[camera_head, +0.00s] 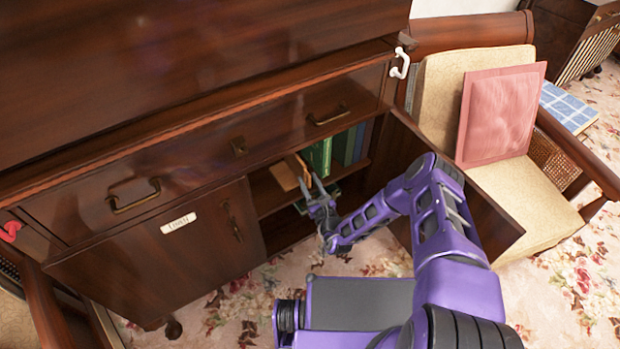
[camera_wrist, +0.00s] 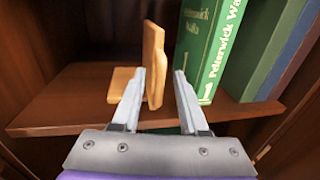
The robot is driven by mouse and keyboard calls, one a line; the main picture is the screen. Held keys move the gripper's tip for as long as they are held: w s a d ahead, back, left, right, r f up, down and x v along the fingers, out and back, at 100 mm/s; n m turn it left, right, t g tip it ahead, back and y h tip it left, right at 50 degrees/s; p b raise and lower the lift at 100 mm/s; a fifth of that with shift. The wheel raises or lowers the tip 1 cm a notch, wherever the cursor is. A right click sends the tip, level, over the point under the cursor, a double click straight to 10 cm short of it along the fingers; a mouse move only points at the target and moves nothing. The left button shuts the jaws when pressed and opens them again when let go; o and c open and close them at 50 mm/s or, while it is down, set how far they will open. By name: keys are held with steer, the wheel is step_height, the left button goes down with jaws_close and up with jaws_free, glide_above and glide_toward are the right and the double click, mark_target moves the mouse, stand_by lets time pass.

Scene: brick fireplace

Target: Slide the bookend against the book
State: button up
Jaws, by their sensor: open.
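An orange-brown wooden bookend (camera_wrist: 153,60) stands on the cabinet shelf in the wrist view, with its flat foot (camera_wrist: 120,82) reaching left. It also shows in the head view (camera_head: 287,174). A green book (camera_wrist: 208,45) with white lettering stands upright to its right, and a gap lies between them. The book also shows in the head view (camera_head: 319,157). My gripper (camera_wrist: 160,75) is open at the shelf's front. Its left finger overlaps the bookend's lower part in the picture, and its right finger is near the book's lower left edge. I cannot tell whether either finger touches.
More books (camera_wrist: 265,50) stand right of the green book. The wooden shelf (camera_wrist: 75,105) is bare at its left. The cabinet's right door (camera_head: 485,215) is open beside my arm, and the left door (camera_head: 165,250) is shut. Green books (camera_head: 318,196) lie on the lower level.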

jaws_close()
stand_by(1.5)
